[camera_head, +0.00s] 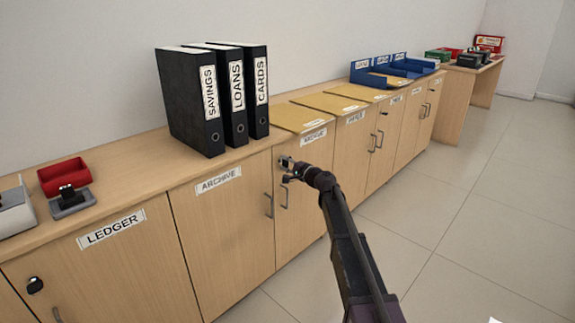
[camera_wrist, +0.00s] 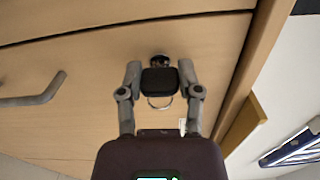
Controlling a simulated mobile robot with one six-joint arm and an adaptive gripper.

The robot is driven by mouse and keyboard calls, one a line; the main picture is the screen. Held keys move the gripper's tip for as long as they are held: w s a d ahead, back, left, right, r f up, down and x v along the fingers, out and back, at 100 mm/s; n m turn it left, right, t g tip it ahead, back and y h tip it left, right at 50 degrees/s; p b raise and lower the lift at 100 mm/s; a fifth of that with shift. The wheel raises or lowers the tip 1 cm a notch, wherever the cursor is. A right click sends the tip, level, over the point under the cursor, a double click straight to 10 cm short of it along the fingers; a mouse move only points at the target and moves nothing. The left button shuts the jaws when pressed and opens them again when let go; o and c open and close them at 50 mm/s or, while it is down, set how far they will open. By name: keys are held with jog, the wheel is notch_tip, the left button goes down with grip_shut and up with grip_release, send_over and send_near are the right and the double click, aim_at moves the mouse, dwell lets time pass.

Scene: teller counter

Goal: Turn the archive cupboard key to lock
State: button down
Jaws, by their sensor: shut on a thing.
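The archive cupboard (camera_head: 225,240) has a pale wood front with an ARCHIVE label on its left door. My gripper (camera_head: 288,164) is at the upper left of the door just right of that one, under another label. In the wrist view my gripper (camera_wrist: 160,80) is shut on the black head of the key (camera_wrist: 160,82), one finger on each side. The dark lock (camera_wrist: 159,60) shows just beyond the key head, at the door face. A metal ring (camera_wrist: 160,104) hangs from the key. The key's shaft is hidden, and its turn angle cannot be told.
Bar handles (camera_head: 268,206) stand out from the doors below my gripper; one shows at left in the wrist view (camera_wrist: 35,95).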

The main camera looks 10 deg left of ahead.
jog(key=shift+s+a+n, duration=0.1)
jog(key=shift+a+n, duration=0.1)
jog(key=shift+n, duration=0.3)
jog(key=shift+c, duration=1.4)
grip_release()
jog(key=shift+d, duration=0.15)
jog(key=v, duration=1.2)
